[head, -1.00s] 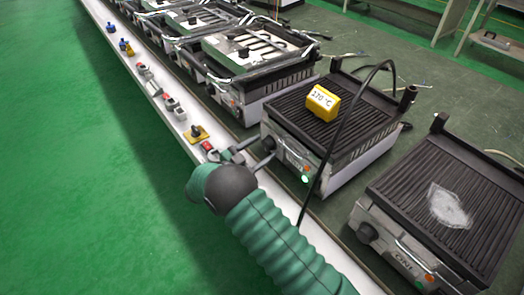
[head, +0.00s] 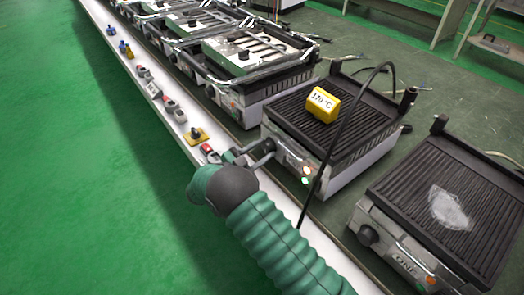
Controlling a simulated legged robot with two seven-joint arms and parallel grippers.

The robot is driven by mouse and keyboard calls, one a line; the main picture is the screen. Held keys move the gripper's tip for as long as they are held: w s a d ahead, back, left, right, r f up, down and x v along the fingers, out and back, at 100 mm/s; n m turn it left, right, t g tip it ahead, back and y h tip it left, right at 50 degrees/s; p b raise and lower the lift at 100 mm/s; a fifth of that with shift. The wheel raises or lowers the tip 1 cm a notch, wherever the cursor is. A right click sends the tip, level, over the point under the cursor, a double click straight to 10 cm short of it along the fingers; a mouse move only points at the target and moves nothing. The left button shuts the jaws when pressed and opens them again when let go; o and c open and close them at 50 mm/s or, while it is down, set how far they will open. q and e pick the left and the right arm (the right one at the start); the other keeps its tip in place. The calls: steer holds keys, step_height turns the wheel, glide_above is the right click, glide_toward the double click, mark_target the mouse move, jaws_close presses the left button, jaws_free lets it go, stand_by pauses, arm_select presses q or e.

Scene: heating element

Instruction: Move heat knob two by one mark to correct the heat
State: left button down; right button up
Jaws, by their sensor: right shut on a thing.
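The middle grill (head: 330,125) has a ribbed black plate and a pale front panel. A yellow block (head: 323,103) on its plate has a white label that seems to read 170 °C. The heat knob (head: 267,144) is a dark round knob at the left of this grill's front. My right gripper (head: 264,153) is at the front panel, shut on the knob, with its fingers at the knob's sides. The fingers and my wrist partly cover the knob, and I cannot read its marks. My left gripper is not in view.
Another grill (head: 450,205) with a pale patch on its plate stands at the right, its dark knob (head: 367,234) uncovered. More grills stand in a row at the back left. A black cable (head: 345,125) arches over the middle grill. Small switches line the white bench edge (head: 150,85).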

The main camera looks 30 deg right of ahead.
steer(key=shift+f+m+b, duration=0.2)
steer(key=shift+m+b, duration=0.25)
steer(key=shift+m, duration=0.75)
steer(key=shift+r+m, duration=0.15)
steer(key=shift+m, duration=0.25)
steer(key=o, duration=1.4)
steer(key=shift+c, duration=0.2)
